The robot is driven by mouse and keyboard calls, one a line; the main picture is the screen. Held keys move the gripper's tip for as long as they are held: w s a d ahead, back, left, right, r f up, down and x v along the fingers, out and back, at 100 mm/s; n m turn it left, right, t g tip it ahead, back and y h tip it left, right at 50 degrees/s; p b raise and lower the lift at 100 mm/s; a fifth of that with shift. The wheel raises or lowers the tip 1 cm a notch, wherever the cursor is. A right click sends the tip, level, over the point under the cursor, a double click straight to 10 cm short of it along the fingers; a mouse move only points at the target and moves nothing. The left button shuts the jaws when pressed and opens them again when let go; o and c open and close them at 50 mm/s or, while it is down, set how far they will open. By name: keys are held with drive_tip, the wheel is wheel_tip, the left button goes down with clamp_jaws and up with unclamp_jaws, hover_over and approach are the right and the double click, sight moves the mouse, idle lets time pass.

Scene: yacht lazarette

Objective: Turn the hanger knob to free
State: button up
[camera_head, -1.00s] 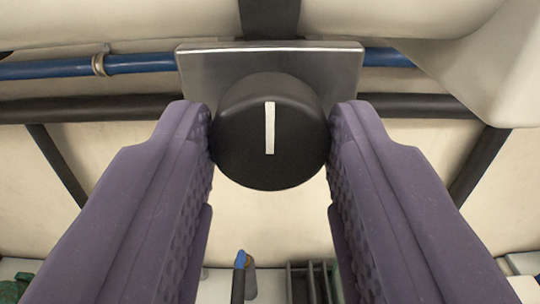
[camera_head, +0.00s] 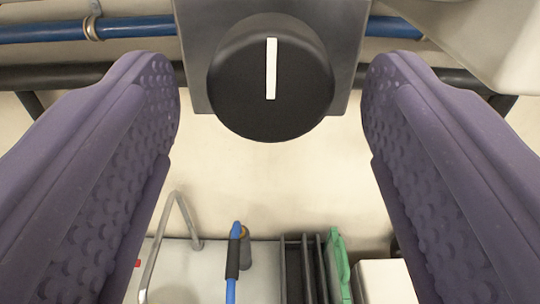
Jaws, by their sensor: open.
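The hanger knob (camera_head: 250,98) is a round black knob with a white pointer line, on a grey metal plate (camera_head: 345,60) at the top middle of the view. The pointer line stands about upright in the picture. My gripper (camera_head: 270,95) is open, with one purple dimpled finger on each side of the knob. Clear gaps show between both fingers and the knob, the left gap a little narrower than the right. Nothing is held. No marks for the knob's positions can be made out.
A blue pipe (camera_head: 135,27) and a dark bar (camera_head: 60,76) run across behind the plate. A pale bracket (camera_head: 495,45) juts in at the upper right. Below are a bent metal rail (camera_head: 165,230), a blue-and-black handle (camera_head: 232,262), a dark slotted rack (camera_head: 292,270) and a green item (camera_head: 338,262).

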drive_tip(key=shift+s+r, duration=0.1)
drive_tip(key=shift+s, duration=0.05)
drive_tip(key=s, duration=0.7)
drive_tip(key=shift+s, duration=0.25)
drive_tip(key=s+r+g+b, duration=0.1)
drive_tip(key=s+r+b, duration=0.1)
drive_tip(key=s+r, duration=1.65)
drive_tip(key=s, duration=0.3)
drive_tip(key=s+r+g, duration=0.1)
drive_tip(key=s+r, duration=0.4)
drive_tip(key=s, duration=0.3)
drive_tip(key=shift+s+r+g, duration=0.2)
drive_tip(key=shift+s+g, duration=0.05)
drive_tip(key=shift+g, duration=0.05)
